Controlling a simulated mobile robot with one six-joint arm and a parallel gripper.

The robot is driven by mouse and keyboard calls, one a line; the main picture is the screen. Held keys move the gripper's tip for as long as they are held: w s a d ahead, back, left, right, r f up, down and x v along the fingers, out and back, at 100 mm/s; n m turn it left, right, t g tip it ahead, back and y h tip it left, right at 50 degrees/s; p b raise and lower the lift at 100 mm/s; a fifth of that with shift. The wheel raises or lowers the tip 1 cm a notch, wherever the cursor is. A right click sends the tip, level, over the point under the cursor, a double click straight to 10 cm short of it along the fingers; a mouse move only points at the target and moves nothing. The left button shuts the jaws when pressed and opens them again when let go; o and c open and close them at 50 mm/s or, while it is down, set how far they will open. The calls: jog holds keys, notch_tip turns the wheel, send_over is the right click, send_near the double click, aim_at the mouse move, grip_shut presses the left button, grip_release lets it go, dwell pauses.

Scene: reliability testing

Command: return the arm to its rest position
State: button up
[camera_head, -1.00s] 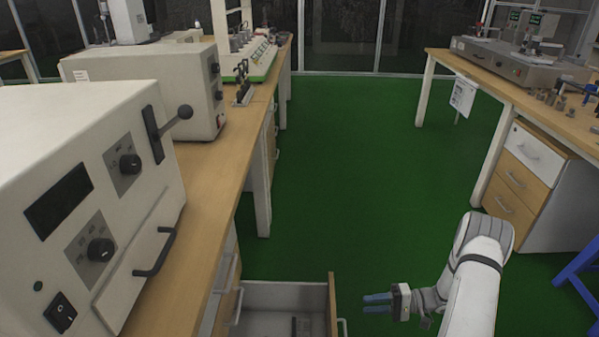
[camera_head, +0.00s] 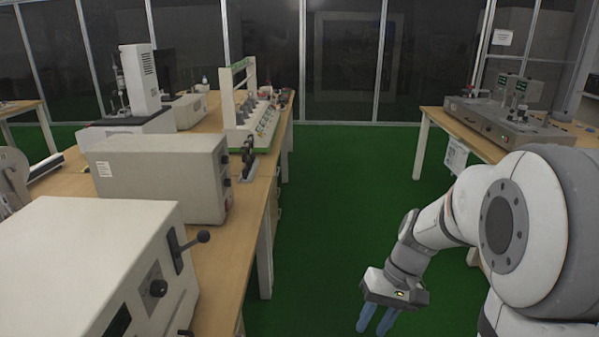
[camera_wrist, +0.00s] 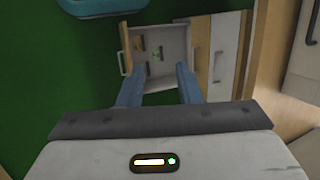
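My gripper (camera_head: 376,319) hangs with its blue fingers pointing down over the green floor, right of the left workbench in the head view. In the wrist view my gripper (camera_wrist: 158,84) has its two blue fingers apart, with nothing between them. My arm is folded at the right of the head view, and its large white joint is close to the camera. The open drawer (camera_wrist: 176,88) shows beyond the fingers in the wrist view, with small dark items inside. It is out of the head view.
The left workbench (camera_head: 235,222) carries white box instruments (camera_head: 165,178) and other equipment. The right table (camera_head: 462,130) bears a grey apparatus (camera_head: 510,125). Green floor (camera_head: 345,180) between them is clear. A teal object (camera_wrist: 100,6) is at the wrist view's top edge.

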jog(key=s+r+t+h+p, duration=0.2)
jog(key=s+r+p, duration=0.1)
jog(key=r, duration=0.4)
jog(key=s+r+t+h+p, duration=0.2)
jog(key=s+r+t+p, duration=0.1)
jog(key=r, duration=0.5)
jog(key=s+p, duration=0.1)
jog(key=s, duration=0.1)
jog(key=shift+s+r+p, duration=0.15)
jog(key=shift+s+p, duration=0.15)
jog(key=shift+s, duration=0.1)
jog(key=shift+d, duration=0.1)
